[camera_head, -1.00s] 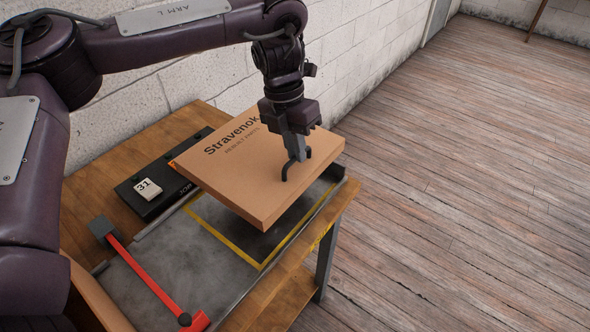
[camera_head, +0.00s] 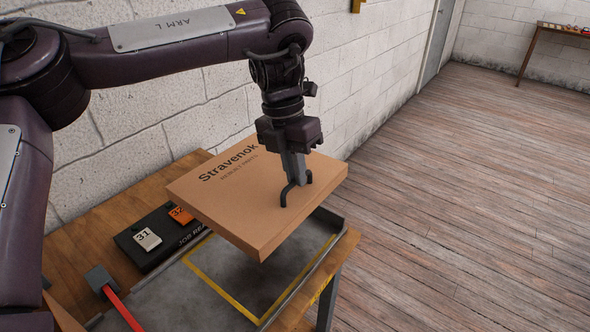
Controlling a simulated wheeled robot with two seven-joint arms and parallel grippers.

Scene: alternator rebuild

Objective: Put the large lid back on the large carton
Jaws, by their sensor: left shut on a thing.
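The large lid (camera_head: 230,205) is a flat brown cardboard lid printed "Stravenok". It hangs above the workbench, roughly level, with a visible gap over the yellow-outlined grey mat. My left gripper (camera_head: 296,178) points down and is shut on the dark handle (camera_head: 284,196) on top of the lid. A brown cardboard edge (camera_head: 62,316) shows at the bottom left; I cannot tell whether it is the large carton. No other part of a carton shows. My right gripper is not in view.
The wooden workbench (camera_head: 85,235) stands against a white block wall. Open plank floor lies to the right; another table (camera_head: 560,32) is far back.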

